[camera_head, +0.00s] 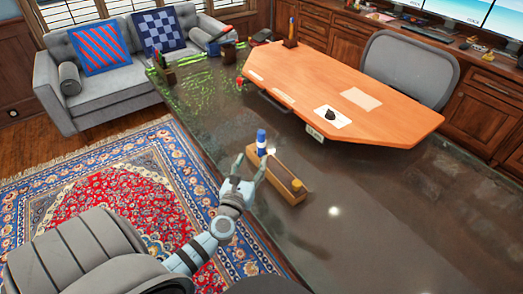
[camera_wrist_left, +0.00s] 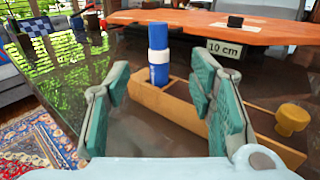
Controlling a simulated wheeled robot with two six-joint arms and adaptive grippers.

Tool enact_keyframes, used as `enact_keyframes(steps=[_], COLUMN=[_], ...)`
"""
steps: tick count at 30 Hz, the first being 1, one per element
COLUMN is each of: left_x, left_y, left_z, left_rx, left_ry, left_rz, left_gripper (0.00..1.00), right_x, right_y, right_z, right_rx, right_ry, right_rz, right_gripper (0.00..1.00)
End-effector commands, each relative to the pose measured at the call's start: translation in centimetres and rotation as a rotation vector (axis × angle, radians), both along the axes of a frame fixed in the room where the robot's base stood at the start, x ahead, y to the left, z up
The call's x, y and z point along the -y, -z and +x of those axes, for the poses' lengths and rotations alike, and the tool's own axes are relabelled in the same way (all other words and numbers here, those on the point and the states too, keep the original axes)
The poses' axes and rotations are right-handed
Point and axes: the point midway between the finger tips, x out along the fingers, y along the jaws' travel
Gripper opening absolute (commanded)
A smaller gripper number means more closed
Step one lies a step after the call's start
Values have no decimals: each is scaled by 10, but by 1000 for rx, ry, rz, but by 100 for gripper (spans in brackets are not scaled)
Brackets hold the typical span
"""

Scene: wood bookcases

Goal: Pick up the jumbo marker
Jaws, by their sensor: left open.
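The jumbo marker appears to be the blue cylinder with a white band (camera_head: 262,141). It stands upright at the far left end of a long wooden holder (camera_head: 291,189). It also shows in the left wrist view (camera_wrist_left: 158,66), between and beyond my fingers. My left gripper (camera_head: 250,168) is open and empty, at the near left side of the holder. In the left wrist view its green-padded fingers (camera_wrist_left: 160,88) are spread apart, and the right finger hides part of the holder. The marker's lower end is hidden in the holder. My right gripper is not in view.
A yellow-brown knob (camera_wrist_left: 292,119) is at the holder's other end. The dark glossy table (camera_head: 375,210) is clear to the right. A raised orange board (camera_head: 340,95) with a "10 cm" tag (camera_wrist_left: 224,48) lies beyond. A grey chair (camera_head: 410,65) stands behind it.

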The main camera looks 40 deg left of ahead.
Motion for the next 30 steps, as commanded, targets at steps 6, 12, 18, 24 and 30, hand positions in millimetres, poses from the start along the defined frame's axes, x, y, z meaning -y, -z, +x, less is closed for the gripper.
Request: enact_keyframes(steps=[6,12,18,24,30], left_x=[-21,-32,-45,-45,-45], left_y=[1,0,1,-1,-1], left_z=[51,77,107,108,107], left_rx=[3,4,3,2,2], left_ry=[-3,-4,-3,-3,-3], left_rz=[-5,-8,-10,-10,-10], left_gripper=[49,49,49,49,17], right_x=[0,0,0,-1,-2], right_y=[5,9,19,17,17], right_z=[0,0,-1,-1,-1], right_rx=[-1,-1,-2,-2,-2], right_ry=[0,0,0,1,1], right_rz=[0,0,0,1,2], right_gripper=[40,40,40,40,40])
